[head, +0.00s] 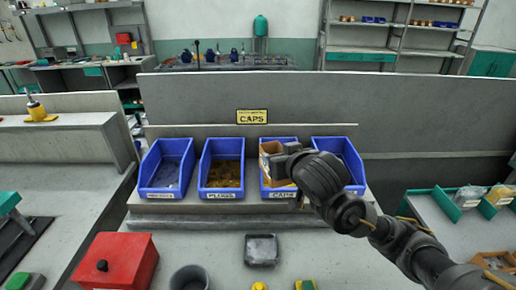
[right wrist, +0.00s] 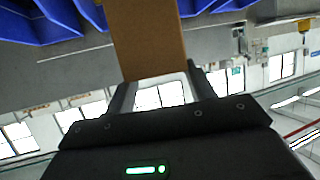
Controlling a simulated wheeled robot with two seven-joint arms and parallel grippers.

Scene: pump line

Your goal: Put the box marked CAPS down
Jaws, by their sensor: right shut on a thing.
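A brown cardboard box (head: 268,150) is at the blue bin labelled CAPS (head: 278,194), overlapping the bin's opening in the head view. I cannot tell whether it hangs above the bin or touches it. My right gripper (head: 287,163) is shut on the box. In the right wrist view the box (right wrist: 147,42) sits between the two fingers of the gripper (right wrist: 160,92). No marking on the box can be read. A yellow CAPS sign (head: 251,116) is on the grey panel behind the bins. My left gripper is not in view.
Blue bins stand on either side, one labelled PLUGS (head: 221,171), one at the far left (head: 167,168) and one at the right (head: 345,150), partly behind my arm. A red box (head: 120,262), a dark cup (head: 189,279) and a grey tray (head: 262,250) are in front.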

